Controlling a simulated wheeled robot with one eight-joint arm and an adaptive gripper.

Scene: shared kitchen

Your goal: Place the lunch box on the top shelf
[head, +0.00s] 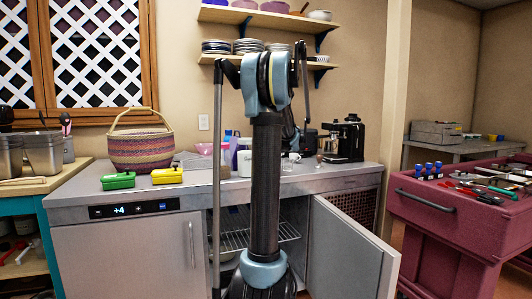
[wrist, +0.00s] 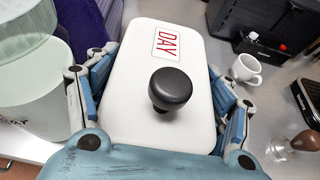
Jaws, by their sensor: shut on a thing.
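In the wrist view, a white lidded box (wrist: 140,70) with a round black knob and a red "DAY" label sits between the fingers of my gripper (wrist: 157,95). My gripper is shut on it, one finger along each side. Whether the box touches the counter cannot be told. In the head view, my arm hides my gripper and most of what lies behind it. The top shelf (head: 230,15) is the upper wooden board on the wall, with purple bowls and other bowls on it. A green box (head: 118,181) and a yellow box (head: 167,176) lie on the counter at left.
A lower shelf (head: 215,60) holds stacked plates. A basket (head: 138,150) stands at the counter's left, a coffee machine (head: 345,140) at its right. A white cup (wrist: 246,68) stands right of my gripper. The cabinet door (head: 345,250) hangs open in front.

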